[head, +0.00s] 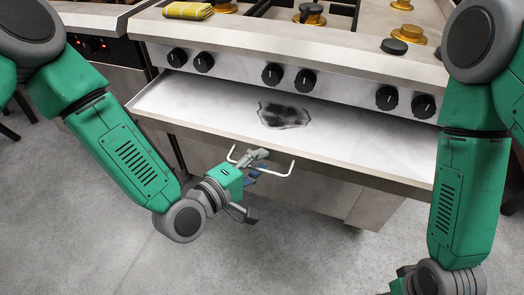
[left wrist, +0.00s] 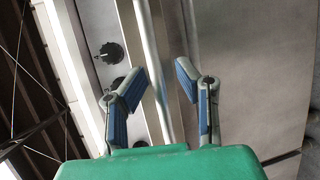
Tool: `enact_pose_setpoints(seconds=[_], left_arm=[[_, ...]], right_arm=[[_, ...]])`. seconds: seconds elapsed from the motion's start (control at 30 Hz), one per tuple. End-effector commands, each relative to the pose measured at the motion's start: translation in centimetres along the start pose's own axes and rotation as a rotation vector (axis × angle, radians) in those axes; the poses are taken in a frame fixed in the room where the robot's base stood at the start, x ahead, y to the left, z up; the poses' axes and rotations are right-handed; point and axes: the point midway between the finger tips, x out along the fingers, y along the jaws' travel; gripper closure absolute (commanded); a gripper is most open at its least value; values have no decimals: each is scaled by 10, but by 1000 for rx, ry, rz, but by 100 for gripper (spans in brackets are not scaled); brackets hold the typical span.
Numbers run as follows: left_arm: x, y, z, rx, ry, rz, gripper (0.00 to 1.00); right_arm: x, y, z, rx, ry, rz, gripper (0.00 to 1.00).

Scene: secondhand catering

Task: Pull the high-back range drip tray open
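The drip tray (head: 190,100) is a wide, shallow metal pan under the range's knob panel. It stands out from the range, its floor showing a dark stain (head: 284,114). A pale bar handle (head: 285,173) is on its front edge. My left gripper (head: 257,165) is at the handle's middle. In the left wrist view the handle (left wrist: 150,50) runs between the two blue-padded fingers of the left gripper (left wrist: 160,82), which are apart, with gaps showing beside the bar.
The range (head: 230,70) has several black knobs and brass-coloured burners on top. A folded yellow cloth (head: 188,10) lies at its top left. Another appliance (head: 100,47) stands at the left. The grey floor (head: 290,255) in front is clear.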

Motion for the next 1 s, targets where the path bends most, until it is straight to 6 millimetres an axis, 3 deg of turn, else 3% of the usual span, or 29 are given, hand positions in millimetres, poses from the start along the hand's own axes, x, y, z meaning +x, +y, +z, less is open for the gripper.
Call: enact_pose_setpoints(seconds=[0.37,0.8,1.0], left_arm=[[-12,0,-1,-3,-2,4,71],[-96,-1,1,-2,-1,-1,71],[-115,-1,2,-1,-2,0,71]], right_arm=[[0,-1,2,0,2,2,60],[0,0,2,0,2,0,60],[0,0,2,0,2,0,60]])
